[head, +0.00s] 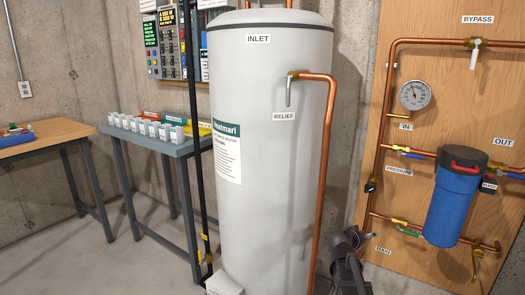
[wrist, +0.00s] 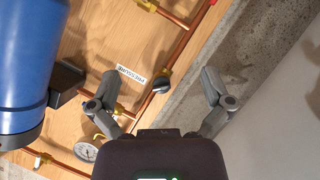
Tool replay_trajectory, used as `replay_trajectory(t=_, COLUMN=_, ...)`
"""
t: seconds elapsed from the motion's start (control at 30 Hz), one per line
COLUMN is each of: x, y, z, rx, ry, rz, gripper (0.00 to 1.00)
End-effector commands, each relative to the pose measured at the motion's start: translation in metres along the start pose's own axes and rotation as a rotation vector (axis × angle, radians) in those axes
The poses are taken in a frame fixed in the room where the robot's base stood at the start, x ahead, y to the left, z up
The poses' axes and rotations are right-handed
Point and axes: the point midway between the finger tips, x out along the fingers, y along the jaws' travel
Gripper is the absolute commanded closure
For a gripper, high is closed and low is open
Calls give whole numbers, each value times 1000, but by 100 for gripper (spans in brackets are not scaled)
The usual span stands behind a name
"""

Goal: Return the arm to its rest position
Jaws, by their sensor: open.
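My gripper (wrist: 158,88) shows in the wrist view with its two grey fingers spread wide and nothing between them. Behind the gap are the wooden panel (wrist: 95,45) with copper pipes, the PRESSURE label (wrist: 131,76) and a small dark knob (wrist: 161,84). In the head view, part of my dark arm (head: 348,262) shows low in the picture, between the tank and the panel. The fingers cannot be made out there.
A tall white tank (head: 262,170) with a copper relief pipe (head: 325,150) stands left of my arm. The panel carries a blue filter housing (head: 453,200) and a round gauge (head: 413,95). Two tables stand left; the grey one (head: 160,146) holds small white boxes. Floor between them is clear.

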Motion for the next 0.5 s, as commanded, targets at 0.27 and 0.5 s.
replay_trajectory(t=0.27, x=-55, y=-28, z=85, rx=-5, ry=-333, rz=-171, gripper=0)
replay_trajectory(t=0.5, x=-119, y=-59, z=146, rx=-63, ry=-597, rz=-401, gripper=0)
